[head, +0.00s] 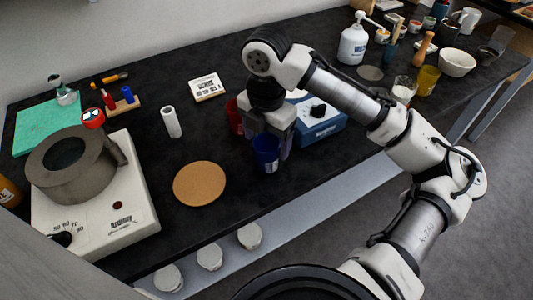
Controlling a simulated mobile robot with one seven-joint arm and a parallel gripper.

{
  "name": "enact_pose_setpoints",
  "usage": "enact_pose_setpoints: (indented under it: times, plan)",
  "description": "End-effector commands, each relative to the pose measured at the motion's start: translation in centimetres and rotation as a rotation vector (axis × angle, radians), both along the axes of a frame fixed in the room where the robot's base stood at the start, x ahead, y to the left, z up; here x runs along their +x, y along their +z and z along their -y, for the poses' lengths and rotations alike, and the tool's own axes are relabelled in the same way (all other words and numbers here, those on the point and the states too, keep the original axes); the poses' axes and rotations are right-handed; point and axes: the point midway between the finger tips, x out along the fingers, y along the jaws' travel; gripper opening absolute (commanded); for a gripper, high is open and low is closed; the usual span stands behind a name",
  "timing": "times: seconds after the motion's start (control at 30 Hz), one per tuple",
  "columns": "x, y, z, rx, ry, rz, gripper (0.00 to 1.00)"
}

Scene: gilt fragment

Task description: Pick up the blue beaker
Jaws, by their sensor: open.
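The blue beaker (265,152) stands upright on the black bench near its front edge, in the middle of the head view. My gripper (272,142) points down right at the beaker, with its body above and behind it. The jaws are open. One finger shows just right of the beaker; the other is hidden. The beaker's far side is hidden by my gripper, and I cannot tell whether a finger touches it.
A red cup (235,117) stands close behind on the left. A blue and white device (319,122) sits close on the right. A round cork mat (199,183) lies left of the beaker. A hotplate (128,215) with a grey ring stands farther left.

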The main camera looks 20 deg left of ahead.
Motion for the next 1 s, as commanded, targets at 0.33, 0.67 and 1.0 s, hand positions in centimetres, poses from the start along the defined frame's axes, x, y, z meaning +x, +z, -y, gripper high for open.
enact_pose_setpoints:
  times: [0.33,0.67,1.0]
  plan:
    - [0.01,0.04,0.00,0.000,0.000,0.000,0.43]
    - [0.02,0.06,0.01,0.000,0.000,0.001,0.16]
    - [0.05,0.50,0.00,0.000,-0.001,0.001,0.16]
